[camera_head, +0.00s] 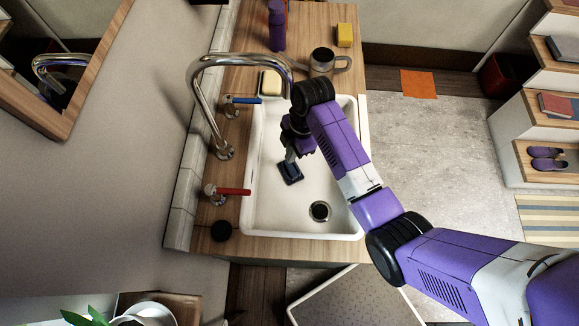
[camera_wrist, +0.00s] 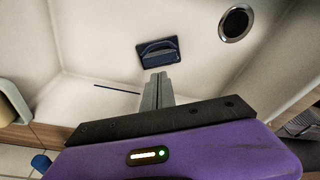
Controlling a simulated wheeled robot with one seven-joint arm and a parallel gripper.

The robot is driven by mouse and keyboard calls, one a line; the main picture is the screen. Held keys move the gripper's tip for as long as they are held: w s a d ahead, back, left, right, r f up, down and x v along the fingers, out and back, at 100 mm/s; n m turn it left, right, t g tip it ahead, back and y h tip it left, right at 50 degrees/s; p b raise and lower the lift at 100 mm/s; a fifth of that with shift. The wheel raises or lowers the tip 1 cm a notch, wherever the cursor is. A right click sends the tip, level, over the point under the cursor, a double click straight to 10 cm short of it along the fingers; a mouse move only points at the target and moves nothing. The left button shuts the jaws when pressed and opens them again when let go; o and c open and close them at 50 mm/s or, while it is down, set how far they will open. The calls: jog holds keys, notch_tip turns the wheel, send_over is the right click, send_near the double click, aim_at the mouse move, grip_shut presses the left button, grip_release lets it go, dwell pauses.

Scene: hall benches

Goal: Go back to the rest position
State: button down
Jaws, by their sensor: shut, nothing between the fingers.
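My gripper (camera_head: 291,154) is inside the white sink basin (camera_head: 268,212), above its floor, with the purple arm reaching in from the lower right. In the wrist view my gripper (camera_wrist: 159,76) has its fingers together and nothing between them. A dark blue object with a raised handle (camera_head: 291,173) lies on the basin floor just below the fingertips. It also shows in the wrist view (camera_wrist: 158,53), a little beyond the fingertips; I cannot tell the exact gap.
A chrome faucet (camera_head: 197,85) arches over the basin, close to my wrist. Blue (camera_head: 243,100) and red (camera_head: 234,191) tap handles stick out at the left. A steel mug (camera_head: 322,62), purple bottle (camera_head: 277,28) and yellow block (camera_head: 344,35) stand behind. The drain (camera_head: 320,211) is clear.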

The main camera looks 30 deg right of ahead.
dwell(0.4)
jog(key=w+d+r+m+t, duration=0.2)
jog(key=w+r+m+t, duration=0.3)
jog(key=w, duration=0.4)
jog(key=s+a+r+m+t+h+b, duration=0.15)
jog(key=s+r+m+t, duration=0.3)
jog(key=s, duration=0.55)
jog(key=s+d+r+m+t+h+b, duration=0.1)
jog(key=s+r+m+t+b, duration=0.2)
jog(key=s+r, duration=0.5)
jog(key=s+a+r+m+t+h, duration=0.1)
jog(key=s+r+m+t, duration=0.4)
jog(key=s, duration=0.7)
jog(key=s+f+g+y+b, duration=0.1)
jog(key=s+f+g, duration=0.2)
jog(key=s, duration=0.5)
jog(key=shift+a+f+b, duration=0.35)
jog(key=shift+f+b, duration=0.05)
jog(key=shift+f, duration=0.05)
